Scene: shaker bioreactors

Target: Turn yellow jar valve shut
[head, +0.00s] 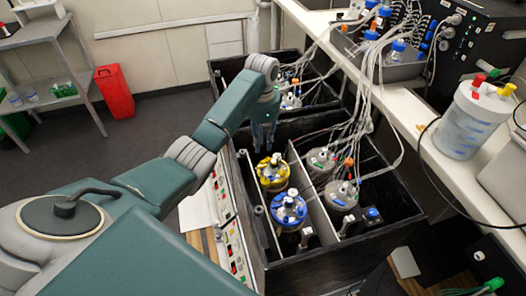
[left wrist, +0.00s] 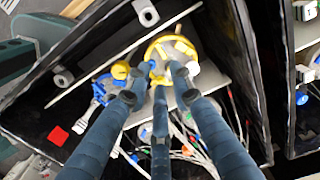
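The yellow jar (head: 273,172), with a yellow lid ring and fittings, stands in the open black shaker box in the head view. Its yellow lid (left wrist: 172,44) shows at the upper middle of the left wrist view, partly covered by my fingers. My left gripper (head: 264,138) points down just above and behind the jar in the head view. Its three fingers (left wrist: 158,92) are apart, with nothing clearly held between them. They overlap the lid fittings in the wrist view; I cannot tell whether they touch. The valve itself is hard to pick out. My right gripper is not seen.
A blue-lidded jar (head: 288,208) stands in front of the yellow one. Clear-lidded jars (head: 341,194) stand right of a divider, with tubes rising from them. The box's walls (head: 335,257) surround them. A white bench (head: 437,143) with a large canister (head: 467,122) runs along the right.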

